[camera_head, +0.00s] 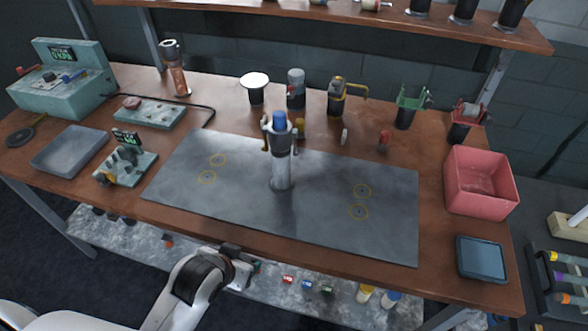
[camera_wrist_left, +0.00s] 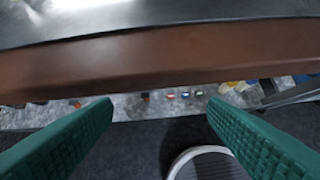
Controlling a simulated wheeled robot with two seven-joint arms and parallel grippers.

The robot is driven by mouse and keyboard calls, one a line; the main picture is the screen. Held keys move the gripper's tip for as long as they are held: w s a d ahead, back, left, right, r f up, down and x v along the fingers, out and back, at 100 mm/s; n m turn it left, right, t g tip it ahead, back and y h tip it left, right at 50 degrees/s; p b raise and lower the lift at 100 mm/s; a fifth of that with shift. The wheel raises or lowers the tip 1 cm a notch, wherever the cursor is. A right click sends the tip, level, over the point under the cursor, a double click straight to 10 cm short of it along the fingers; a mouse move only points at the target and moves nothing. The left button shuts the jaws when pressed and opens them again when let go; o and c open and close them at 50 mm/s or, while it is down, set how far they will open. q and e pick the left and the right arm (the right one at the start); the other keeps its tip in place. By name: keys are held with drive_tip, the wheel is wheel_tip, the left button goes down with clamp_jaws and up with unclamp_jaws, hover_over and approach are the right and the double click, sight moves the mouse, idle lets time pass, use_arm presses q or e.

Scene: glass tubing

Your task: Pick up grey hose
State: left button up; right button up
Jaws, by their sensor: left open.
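I cannot pick out a grey hose with certainty in either view. A thin dark cord (camera_head: 205,108) lies along the back left of the table. A grey upright cylinder device with a blue top (camera_head: 281,155) stands on the dark mat (camera_head: 330,215). My left gripper (camera_head: 252,268) is in front of the table's front edge, with the lower shelf behind it in the head view. In the left wrist view its two green ridged fingers (camera_wrist_left: 160,107) are wide apart with nothing between them. My right gripper is not in view.
The table's brown front edge (camera_wrist_left: 160,55) crosses the wrist view ahead of the fingers. Several small items lie on the lower shelf (camera_head: 190,255). A pink bin (camera_head: 481,205) and a dark blue tray (camera_head: 481,258) are at the right. Much of the mat is clear.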

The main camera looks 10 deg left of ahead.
sight(277, 168)
use_arm(q)
drive_tip(key=w+d+r+t+h, duration=0.15)
drive_tip(key=w+r+t, duration=0.45)
drive_tip(key=w+r, duration=0.6)
drive_tip(key=x, duration=0.4)
drive_tip(key=p+x, duration=0.1)
drive_tip(key=x, duration=0.2)
drive_tip(key=shift+d, duration=0.4)
drive_tip(key=p+x, duration=0.1)
drive_tip(key=x, duration=0.4)
drive_tip(key=shift+w+a, duration=0.1)
drive_tip(key=shift+w, duration=0.4)
drive_tip(key=shift+s, duration=0.1)
drive_tip(key=shift+c, duration=0.9)
drive_tip(key=shift+r, duration=0.1)
drive_tip(key=c, duration=1.1)
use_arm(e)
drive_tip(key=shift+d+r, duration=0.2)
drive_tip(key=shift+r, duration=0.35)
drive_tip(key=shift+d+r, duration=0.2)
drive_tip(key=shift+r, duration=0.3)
